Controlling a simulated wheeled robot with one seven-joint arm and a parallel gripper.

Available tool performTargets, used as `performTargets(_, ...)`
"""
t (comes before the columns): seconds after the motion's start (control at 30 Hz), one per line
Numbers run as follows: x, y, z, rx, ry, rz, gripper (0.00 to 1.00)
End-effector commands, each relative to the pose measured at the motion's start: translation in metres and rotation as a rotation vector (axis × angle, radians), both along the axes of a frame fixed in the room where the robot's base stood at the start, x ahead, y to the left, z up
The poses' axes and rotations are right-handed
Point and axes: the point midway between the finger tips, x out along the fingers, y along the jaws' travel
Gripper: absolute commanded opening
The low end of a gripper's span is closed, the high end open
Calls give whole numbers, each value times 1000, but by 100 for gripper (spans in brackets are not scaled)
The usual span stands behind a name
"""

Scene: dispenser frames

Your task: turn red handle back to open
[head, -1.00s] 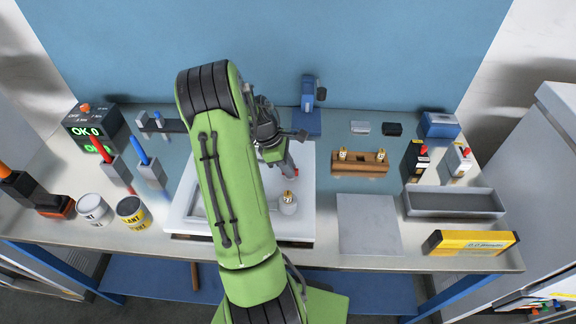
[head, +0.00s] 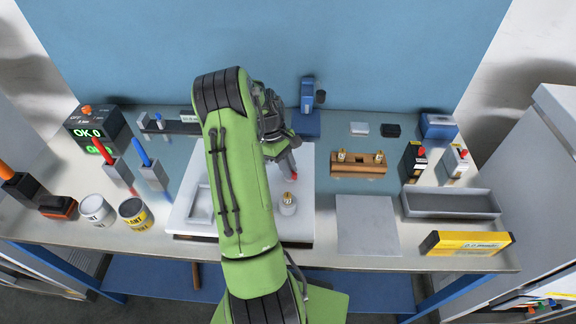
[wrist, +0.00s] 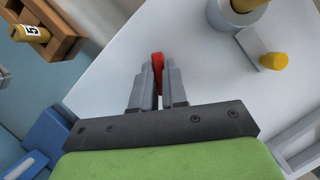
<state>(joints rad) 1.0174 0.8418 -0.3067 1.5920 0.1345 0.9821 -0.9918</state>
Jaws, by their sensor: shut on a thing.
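The red handle (wrist: 157,62) shows between the two grey fingers of my gripper (wrist: 158,80) in the wrist view, and the fingers are shut on it. In the head view a small red part of it (head: 294,178) shows at the tips of my gripper (head: 292,172), over the white tray (head: 306,222). Most of the handle and what it is fixed to are hidden by the fingers and my arm.
A grey cylinder with a brass top (head: 288,204) stands on the tray just in front of my gripper. A wooden block with brass fittings (head: 358,168) stands to the right. A grey plate (head: 367,224) lies flat and clear. Two cans (head: 133,213) stand at the left.

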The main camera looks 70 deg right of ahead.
Motion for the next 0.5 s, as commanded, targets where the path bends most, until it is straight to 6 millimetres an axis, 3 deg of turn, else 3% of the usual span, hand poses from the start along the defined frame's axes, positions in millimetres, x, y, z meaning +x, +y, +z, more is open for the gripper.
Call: performTargets(0.5, -2, -4, 1, -4, -2, -492, 0)
